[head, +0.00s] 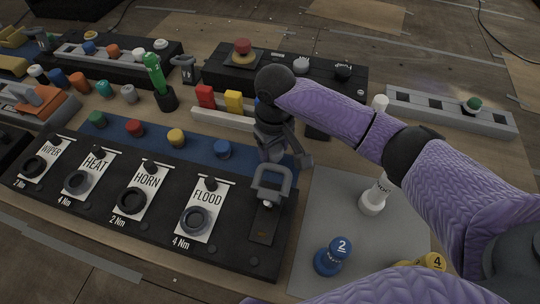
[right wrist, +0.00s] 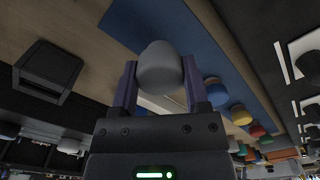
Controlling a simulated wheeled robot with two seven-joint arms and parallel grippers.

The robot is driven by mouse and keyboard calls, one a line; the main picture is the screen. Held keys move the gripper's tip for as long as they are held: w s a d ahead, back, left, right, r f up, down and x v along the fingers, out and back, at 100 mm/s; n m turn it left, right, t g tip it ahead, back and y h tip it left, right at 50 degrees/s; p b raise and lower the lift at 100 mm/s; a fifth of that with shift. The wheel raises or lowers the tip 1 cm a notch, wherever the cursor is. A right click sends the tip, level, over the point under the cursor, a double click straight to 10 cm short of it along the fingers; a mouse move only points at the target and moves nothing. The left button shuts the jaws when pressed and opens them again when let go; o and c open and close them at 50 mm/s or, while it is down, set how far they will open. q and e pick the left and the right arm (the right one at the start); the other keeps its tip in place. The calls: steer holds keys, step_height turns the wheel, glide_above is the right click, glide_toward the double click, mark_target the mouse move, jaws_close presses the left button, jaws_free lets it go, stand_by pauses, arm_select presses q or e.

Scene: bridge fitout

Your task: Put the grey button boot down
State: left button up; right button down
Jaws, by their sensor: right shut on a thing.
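The grey button boot (right wrist: 160,66) is a small rounded grey cap in the right wrist view. It sits between the two fingers of my right gripper (right wrist: 160,82), which is shut on it. In the head view my right gripper (head: 272,150) points down at the right end of the blue strip (head: 192,147), behind the label panel. The boot is hidden there by the gripper and wrist, and I cannot tell whether it touches the surface below. My left gripper is not in view.
Blue (head: 222,149), yellow (head: 176,138), red (head: 134,128) and green (head: 97,119) caps stand along the blue strip. A grey square guard (head: 272,181) stands on the black panel (head: 120,215) in front. A grey mat (head: 335,205) holding bottles lies to the right.

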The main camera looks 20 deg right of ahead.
mark_target(274, 156)
step_height(274, 156, down, 3)
steer(key=shift+r+b, duration=0.1)
steer(key=shift+b, duration=0.35)
steer(key=shift+c, duration=0.4)
jaws_free()
step_height(274, 156, up, 12)
steer(key=p, duration=0.5)
steer(key=shift+f, duration=0.2)
steer(key=shift+r, duration=0.25)
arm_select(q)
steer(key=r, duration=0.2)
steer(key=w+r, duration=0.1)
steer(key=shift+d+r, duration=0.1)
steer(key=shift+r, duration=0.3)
